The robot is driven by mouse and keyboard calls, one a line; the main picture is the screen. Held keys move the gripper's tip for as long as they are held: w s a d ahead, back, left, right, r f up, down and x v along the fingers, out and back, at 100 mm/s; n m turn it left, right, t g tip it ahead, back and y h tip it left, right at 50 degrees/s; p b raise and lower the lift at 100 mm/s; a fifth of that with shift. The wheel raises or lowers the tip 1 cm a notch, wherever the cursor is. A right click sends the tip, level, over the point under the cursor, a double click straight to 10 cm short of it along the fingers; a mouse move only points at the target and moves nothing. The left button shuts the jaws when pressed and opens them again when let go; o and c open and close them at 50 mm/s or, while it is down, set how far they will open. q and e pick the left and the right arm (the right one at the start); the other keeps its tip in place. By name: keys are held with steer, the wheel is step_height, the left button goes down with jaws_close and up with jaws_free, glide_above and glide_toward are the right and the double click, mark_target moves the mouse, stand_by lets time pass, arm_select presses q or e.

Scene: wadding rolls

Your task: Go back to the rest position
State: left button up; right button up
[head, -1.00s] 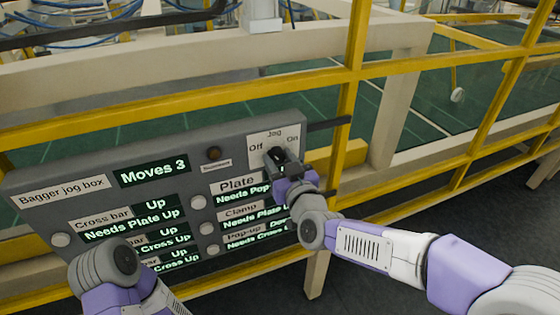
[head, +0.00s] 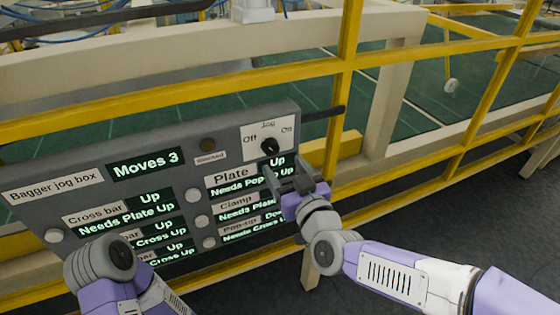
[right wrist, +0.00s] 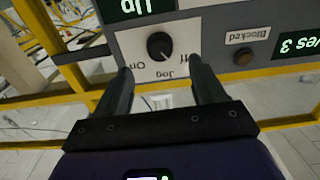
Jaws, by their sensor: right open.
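My right gripper (head: 288,170) is open and empty in front of the right part of the grey bagger jog box (head: 85,163). It is just below the black Jog knob (head: 270,146) and apart from it. In the right wrist view the knob (right wrist: 160,46) shows beyond the two spread fingers (right wrist: 160,88), with nothing between them. My left arm (head: 105,265) shows at the lower left, in front of the box; its gripper is not visible.
The box carries a "Moves 3" display (head: 146,163), round buttons and lit labels, partly hidden by my left arm. Yellow rails (head: 200,92) and a beige frame (head: 385,110) stand around and behind it. Dark floor (head: 470,225) is open at the right.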

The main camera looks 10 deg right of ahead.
steer(key=shift+s+d, duration=0.1)
steer(key=shift+s, duration=0.3)
steer(key=shift+f, duration=0.1)
step_height(320, 180, down, 28)
steer(key=w+d+m+g+h, duration=0.1)
steer(key=m+g, duration=0.1)
steer(key=g, duration=0.6)
steer(key=s+f+m+g, duration=0.2)
steer(key=s+f+g, duration=0.2)
steer(key=s+f, duration=0.6)
steer(key=s+f+m+g, duration=0.2)
steer(key=s+f+g, duration=0.2)
steer(key=s+f, duration=0.5)
step_height(320, 180, down, 5)
steer(key=shift+s+d+f+g+b, duration=0.1)
steer(key=shift+s+d+g+b, duration=0.25)
steer(key=shift+s+d+g, duration=0.05)
